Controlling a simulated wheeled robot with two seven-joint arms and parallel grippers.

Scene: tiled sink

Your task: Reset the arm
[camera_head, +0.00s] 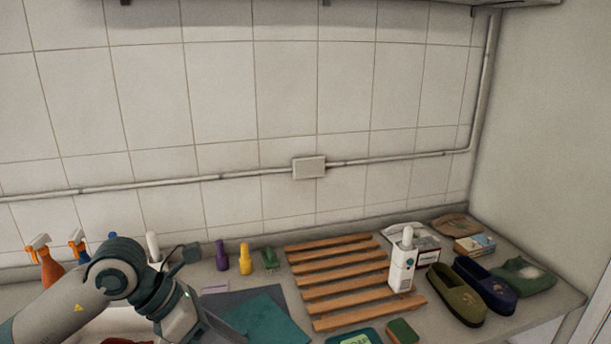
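My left arm (85,296) comes in from the lower left, grey with dark teal joints. It bends at a rounded joint, and its forward part slopes down to the bottom edge over the counter's front left. The fingers of my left gripper are not visible; the arm runs out of the picture there. My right arm and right gripper do not show in this view.
A wooden slatted rack (345,283) lies mid-counter. Teal cloths (266,320) lie left of it. Spray bottles (46,262) stand behind my arm. A tiled wall (220,90) closes the back.

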